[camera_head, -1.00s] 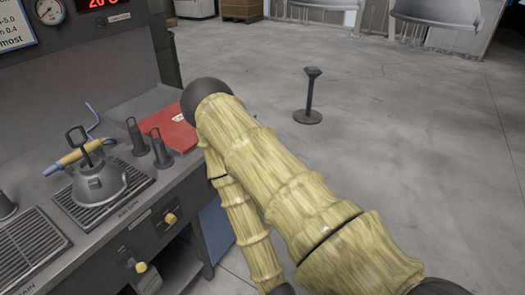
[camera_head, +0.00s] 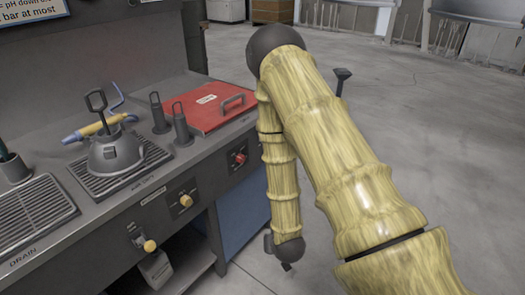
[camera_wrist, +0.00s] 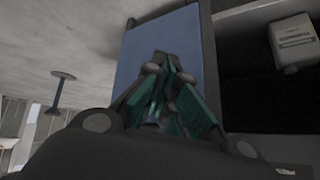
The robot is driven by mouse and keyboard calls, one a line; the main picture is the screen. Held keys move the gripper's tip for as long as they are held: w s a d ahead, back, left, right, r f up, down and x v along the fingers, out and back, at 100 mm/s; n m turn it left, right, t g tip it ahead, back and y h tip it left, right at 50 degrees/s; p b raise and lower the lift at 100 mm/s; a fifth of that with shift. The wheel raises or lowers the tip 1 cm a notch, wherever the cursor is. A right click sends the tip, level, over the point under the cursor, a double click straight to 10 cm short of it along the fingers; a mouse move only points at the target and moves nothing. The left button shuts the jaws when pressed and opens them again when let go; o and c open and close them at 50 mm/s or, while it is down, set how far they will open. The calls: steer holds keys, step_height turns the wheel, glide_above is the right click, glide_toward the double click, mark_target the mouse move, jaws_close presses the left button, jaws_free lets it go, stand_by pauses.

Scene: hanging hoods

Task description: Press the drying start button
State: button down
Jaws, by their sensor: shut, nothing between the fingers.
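No control that I can read as the drying start button shows. Candidates on the bench front are a red knob (camera_head: 238,158) at the right end, a yellow knob (camera_head: 186,200) in the middle and another yellow knob (camera_head: 149,245) lower left. Their labels are too small to read. My gripper (camera_wrist: 172,60) shows in the wrist view, its fingers brought together with nothing between them. It points toward a blue panel (camera_wrist: 140,40); I cannot tell the distance. In the head view my arm hangs to the right of the bench front, and the fingers are not clearly seen.
A red lid with a handle (camera_head: 212,105) lies on the bench (camera_head: 150,195) at the right. A grey kettle-like vessel (camera_head: 117,150) stands on a grate. Two dark upright posts (camera_head: 181,125) stand near the lid. A white container (camera_wrist: 291,42) shows upside down. Open floor lies right of the bench.

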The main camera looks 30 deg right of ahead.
steer(key=w+d+r+m+t+h+b, duration=0.1)
steer(key=w+d+r+m+t+b, duration=0.15)
steer(key=w+d+b, duration=0.35)
steer(key=w+d+r+m+t+h+b, duration=0.1)
steer(key=w+d+r+t+b, duration=0.2)
steer(key=w, duration=0.5)
steer(key=w+d+r+m+t+h+b, duration=0.4)
steer(key=d+r, duration=0.7)
steer(key=r, duration=0.3)
steer(key=shift+w+d+t+b, duration=0.3)
steer(key=shift+w+t+b, duration=0.15)
steer(key=shift+w+b, duration=0.6)
steer(key=shift+w, duration=0.15)
steer(key=w+a, duration=0.3)
steer(key=w, duration=0.5)
steer(key=shift+a+b, duration=0.2)
steer(key=shift+b, duration=0.2)
steer(key=shift+w, duration=0.15)
steer(key=shift+w+a, duration=0.2)
steer(key=shift+w, duration=0.05)
